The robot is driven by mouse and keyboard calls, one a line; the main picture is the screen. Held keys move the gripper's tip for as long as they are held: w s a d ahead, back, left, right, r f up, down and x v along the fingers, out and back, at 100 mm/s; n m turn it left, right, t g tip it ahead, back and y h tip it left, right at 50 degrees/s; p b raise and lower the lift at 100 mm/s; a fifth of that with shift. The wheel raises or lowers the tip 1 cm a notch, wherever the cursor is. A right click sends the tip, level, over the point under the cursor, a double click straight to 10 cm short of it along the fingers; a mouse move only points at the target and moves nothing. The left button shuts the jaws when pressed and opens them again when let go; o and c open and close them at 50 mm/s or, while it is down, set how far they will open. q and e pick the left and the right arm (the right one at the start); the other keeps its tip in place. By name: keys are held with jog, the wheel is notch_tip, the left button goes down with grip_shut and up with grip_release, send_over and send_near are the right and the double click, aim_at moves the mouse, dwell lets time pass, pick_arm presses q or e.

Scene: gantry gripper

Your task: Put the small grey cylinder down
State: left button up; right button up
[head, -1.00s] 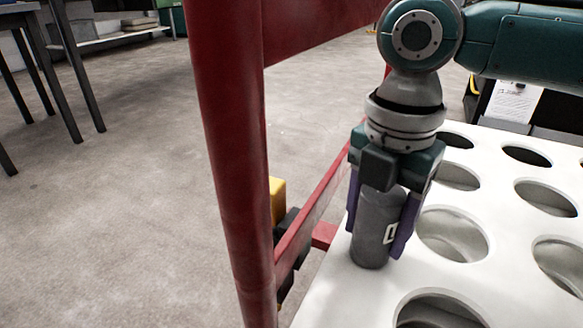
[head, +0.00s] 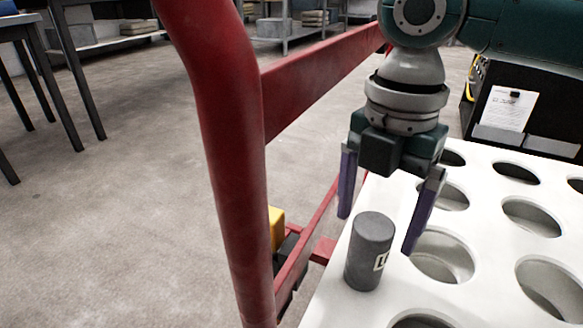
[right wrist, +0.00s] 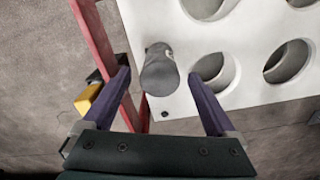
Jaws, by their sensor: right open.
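The small grey cylinder (head: 369,250) stands upright on the white board (head: 333,309) with round holes, on its solid left margin beside the holes. A white label with dark marks is on its side. My right gripper (head: 374,232) is open above the cylinder, its purple fingers spread wide and apart from it. In the right wrist view the cylinder (right wrist: 159,72) shows beyond and between the two open fingers (right wrist: 158,100), near the board's edge. My left gripper is in neither view.
A thick red post (head: 222,150) and red rails (head: 320,85) stand left of the board. A yellow block (head: 276,228) is low behind the post. A black panel with a white sheet (head: 505,108) is at the back right. Open floor lies to the left.

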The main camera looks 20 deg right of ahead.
notch_tip(320, 180, up, 6)
jog(key=p, duration=0.2)
jog(key=shift+f+p, duration=0.2)
jog(key=shift+p, duration=0.1)
jog(key=s+a+f+m+t+y, duration=0.25)
jog(key=s+a+f+m, duration=0.25)
jog(key=s+a+m, duration=0.45)
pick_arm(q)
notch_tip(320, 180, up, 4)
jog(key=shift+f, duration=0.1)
pick_arm(e)
jog(key=s+d+m+t+h, duration=0.1)
jog(key=s+d+m+h, duration=0.1)
jog(key=s+d+m, duration=0.4)
jog(key=m, duration=0.5)
jog(key=shift+s+d, duration=0.15)
jog(key=shift+s, duration=0.15)
jog(key=shift+f, duration=0.1)
pick_arm(q)
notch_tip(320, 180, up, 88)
jog(key=p, duration=8.8)
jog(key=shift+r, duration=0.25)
pick_arm(e)
notch_tip(320, 180, up, 88)
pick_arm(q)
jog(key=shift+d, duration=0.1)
